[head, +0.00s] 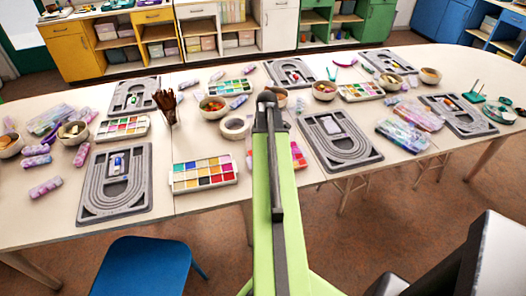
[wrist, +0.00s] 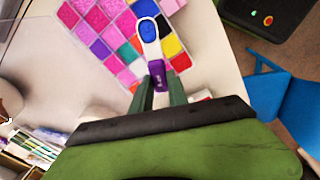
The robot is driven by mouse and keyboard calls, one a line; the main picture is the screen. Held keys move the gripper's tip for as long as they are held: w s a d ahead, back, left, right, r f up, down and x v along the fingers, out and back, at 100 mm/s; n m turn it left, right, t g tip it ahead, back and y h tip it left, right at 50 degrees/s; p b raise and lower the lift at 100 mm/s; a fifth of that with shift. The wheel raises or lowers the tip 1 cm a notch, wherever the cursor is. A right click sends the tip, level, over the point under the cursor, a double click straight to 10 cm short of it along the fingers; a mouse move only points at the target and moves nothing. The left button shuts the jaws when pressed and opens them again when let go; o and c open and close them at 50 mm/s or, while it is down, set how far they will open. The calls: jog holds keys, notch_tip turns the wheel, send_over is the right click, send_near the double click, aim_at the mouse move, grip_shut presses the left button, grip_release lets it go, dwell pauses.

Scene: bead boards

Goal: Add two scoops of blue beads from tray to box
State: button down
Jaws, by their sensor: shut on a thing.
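In the wrist view my gripper (wrist: 158,88) is shut on the purple handle of a scoop (wrist: 156,68). The scoop's pale, rounded bowl points away from me and shows blue inside, which looks like blue beads. Beneath it is a bead tray (wrist: 108,40) with square compartments of pink, red, yellow, blue and other colours. My gripper's fingers and the scoop cannot be made out there. I cannot tell which container is the task's box.
A blue chair (head: 142,266) stands in front.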

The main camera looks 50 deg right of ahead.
jog(key=shift+d+f, duration=0.15)
jog(key=f+b, duration=0.1)
jog(key=f+t+b, duration=0.1)
jog(key=b, duration=0.1)
jog(key=s+d+f+y+b, duration=0.1)
jog(key=shift+f, duration=0.3)
jog(key=shift+s+d+r+t, duration=0.15)
jog(key=shift+s+r+t, duration=0.1)
jog(key=shift+r+t, duration=0.3)
jog(key=shift+s+d+r+t+y, duration=0.25)
jog(key=shift+s+r+t+y, duration=0.25)
jog(key=shift+t+y, duration=0.45)
jog(key=shift+r+t+b, duration=0.3)
jog(key=shift+t, duration=0.1)
jog(key=shift+r, duration=0.1)
jog(key=shift+s+d+r+t, duration=0.1)
jog(key=shift+r+t, duration=0.05)
jog(key=shift+t, duration=0.15)
jog(key=shift+s+b, duration=0.1)
jog(key=shift+b, duration=0.2)
